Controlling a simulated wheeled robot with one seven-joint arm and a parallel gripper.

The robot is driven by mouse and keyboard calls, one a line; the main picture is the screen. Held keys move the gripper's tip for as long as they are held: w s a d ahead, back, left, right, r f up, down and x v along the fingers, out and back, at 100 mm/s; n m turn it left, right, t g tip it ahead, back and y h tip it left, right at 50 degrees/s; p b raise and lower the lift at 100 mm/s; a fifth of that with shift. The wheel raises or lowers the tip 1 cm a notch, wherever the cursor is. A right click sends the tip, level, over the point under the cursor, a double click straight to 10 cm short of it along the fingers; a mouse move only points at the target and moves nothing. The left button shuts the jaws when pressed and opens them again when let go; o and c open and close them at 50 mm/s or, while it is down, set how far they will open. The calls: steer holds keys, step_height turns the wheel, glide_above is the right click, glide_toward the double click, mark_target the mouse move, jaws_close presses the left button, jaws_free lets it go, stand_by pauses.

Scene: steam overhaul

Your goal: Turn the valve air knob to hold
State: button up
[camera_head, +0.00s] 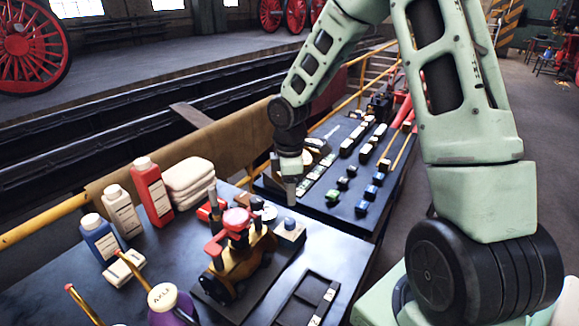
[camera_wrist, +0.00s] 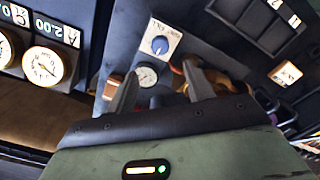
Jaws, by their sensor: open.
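A round blue knob (camera_wrist: 160,45) sits on a white labelled plate in the wrist view; its lettering is too small to read. In the head view the blue knob (camera_head: 290,223) stands on a small light block at the back right of a brass model with red parts (camera_head: 238,250). I take this to be the valve air knob. My gripper (camera_wrist: 163,72) is open and empty, its two fingers apart with the knob beyond and between their tips. In the head view my gripper (camera_head: 291,192) hangs above and behind the knob, not visibly touching it.
A small dial gauge (camera_wrist: 147,76) is close to my left finger in the wrist view. A red bottle (camera_head: 152,190), other bottles and folded cloths (camera_head: 188,182) stand at the left. A dark slotted tray (camera_head: 308,300) lies at the front; a second table (camera_head: 335,215) holds several small parts.

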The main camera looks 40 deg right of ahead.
step_height(320, 180, up, 7)
stand_by(0.3)
steer(key=shift+a, duration=0.1)
stand_by(0.4)
